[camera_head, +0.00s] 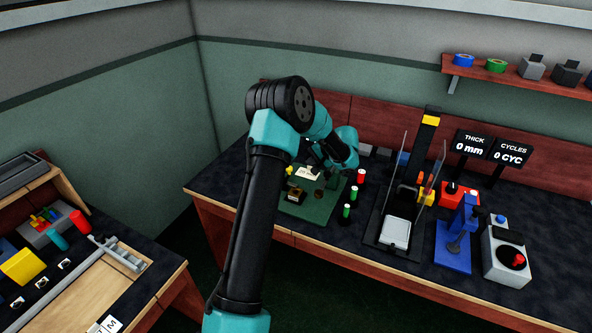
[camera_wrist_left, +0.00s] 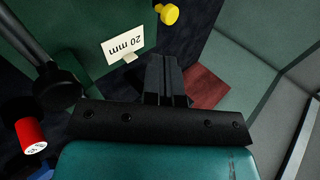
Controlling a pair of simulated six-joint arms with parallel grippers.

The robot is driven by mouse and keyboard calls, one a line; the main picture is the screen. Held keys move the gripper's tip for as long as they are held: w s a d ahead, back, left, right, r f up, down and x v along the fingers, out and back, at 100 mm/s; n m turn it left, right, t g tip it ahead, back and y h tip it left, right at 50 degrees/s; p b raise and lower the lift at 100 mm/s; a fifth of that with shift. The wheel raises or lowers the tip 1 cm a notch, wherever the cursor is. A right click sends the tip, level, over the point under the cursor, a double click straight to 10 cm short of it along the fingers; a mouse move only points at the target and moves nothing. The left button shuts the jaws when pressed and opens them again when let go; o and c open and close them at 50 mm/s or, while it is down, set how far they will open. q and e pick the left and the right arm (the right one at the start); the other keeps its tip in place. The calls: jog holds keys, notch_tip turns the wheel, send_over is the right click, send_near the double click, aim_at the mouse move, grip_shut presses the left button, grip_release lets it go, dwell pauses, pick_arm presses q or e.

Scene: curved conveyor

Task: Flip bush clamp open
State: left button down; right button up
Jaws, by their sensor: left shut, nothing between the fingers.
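A green plate (camera_head: 312,211) on the dark bench carries a small brass-coloured block (camera_head: 294,195), another small brown part (camera_head: 319,193) and a white label (camera_head: 307,173). A yellow knob (camera_head: 290,171) sits at its left back edge; I cannot tell for certain which part is the bush clamp. My left gripper (camera_head: 315,156) is over the back of the plate, partly hidden by my arm. In the left wrist view the fingers (camera_wrist_left: 166,78) are shut and empty, apart from the yellow knob (camera_wrist_left: 168,14) and the "20 mm" label (camera_wrist_left: 124,46). My right gripper is out of view.
Red and green capped posts (camera_head: 361,176) stand right of the plate; a red cylinder (camera_wrist_left: 31,134) is close in the wrist view. Further right are a black press (camera_head: 424,150), a blue stand (camera_head: 456,242) and a grey control box (camera_head: 505,258). A second bench is at left.

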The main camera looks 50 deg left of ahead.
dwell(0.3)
pick_arm(q)
jog(key=x, duration=1)
dwell(0.4)
